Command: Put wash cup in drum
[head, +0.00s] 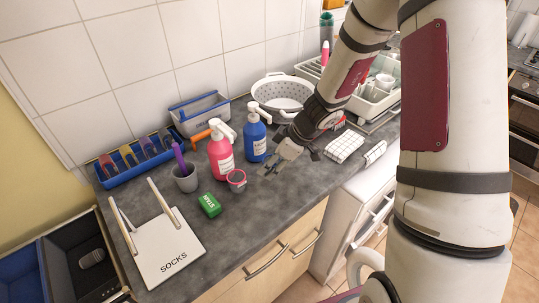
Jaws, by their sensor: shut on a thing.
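A small grey cup with a pink rim and inside (236,181) stands upright on the counter in front of the pink pump bottle; it may be the wash cup. My gripper (270,169) is low over the counter, right of this cup and in front of the blue bottle, with a visible gap to the cup. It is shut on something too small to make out. A white appliance (335,215) stands under the counter to the right, partly hidden by my arm. I cannot make out a drum.
Pink (220,158) and blue (255,140) pump bottles stand behind. A grey cup with a purple-handled tool (185,180), green STAR block (209,204) and SOCKS board (168,252) are left. A colander (283,90) and dish rack (380,98) are behind. The front middle counter is clear.

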